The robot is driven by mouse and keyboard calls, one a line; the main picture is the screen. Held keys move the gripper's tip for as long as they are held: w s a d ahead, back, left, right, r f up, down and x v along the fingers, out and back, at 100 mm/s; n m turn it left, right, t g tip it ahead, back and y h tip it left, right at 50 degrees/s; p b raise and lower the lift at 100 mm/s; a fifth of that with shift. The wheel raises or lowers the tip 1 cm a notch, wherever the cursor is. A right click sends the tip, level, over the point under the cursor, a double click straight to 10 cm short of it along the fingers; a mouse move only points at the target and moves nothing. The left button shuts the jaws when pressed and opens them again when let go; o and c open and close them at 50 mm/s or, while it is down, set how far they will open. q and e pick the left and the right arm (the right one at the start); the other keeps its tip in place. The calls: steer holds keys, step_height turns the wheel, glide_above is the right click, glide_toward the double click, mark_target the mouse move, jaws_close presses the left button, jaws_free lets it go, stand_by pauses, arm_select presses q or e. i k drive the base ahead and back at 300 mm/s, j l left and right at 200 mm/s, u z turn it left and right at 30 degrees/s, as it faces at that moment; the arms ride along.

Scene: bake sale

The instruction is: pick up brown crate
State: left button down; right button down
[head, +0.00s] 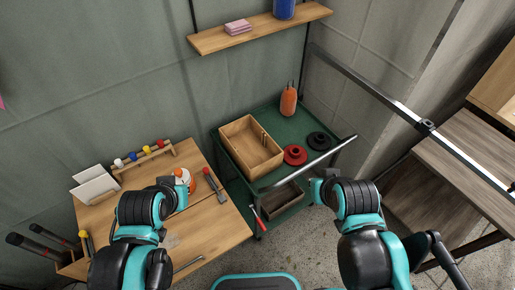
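A light brown wooden crate (249,149) stands open on the top of a green cart (222,136) in the middle of the head view. A darker brown box or crate (284,200) sits on the cart's lower level, partly hidden by the cart's rail. My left gripper (184,188) is over the wooden table, left of the cart and apart from both crates. My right gripper (316,188) is in front of the cart's right side, close to the handle rail and apart from the upper crate. Neither gripper's fingers show clearly.
The cart also carries a red disc (295,155), a black disc (319,141) and an orange bottle (288,101). A metal rail (305,164) runs along its front. The wooden table (215,222) holds several tools. A wall shelf (262,30) hangs behind. Wooden shelving stands right.

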mark_target(256, 153)
steer(key=i+l, duration=0.1)
steer(key=l, duration=0.25)
steer(key=i+l, duration=0.15)
steer(key=l, duration=0.2)
steer(key=i+l, duration=0.1)
steer(key=l, duration=0.25)
steer(key=i+l, duration=0.1)
steer(key=l, duration=0.2)
steer(key=i+l, duration=0.1)
steer(key=l, duration=0.25)
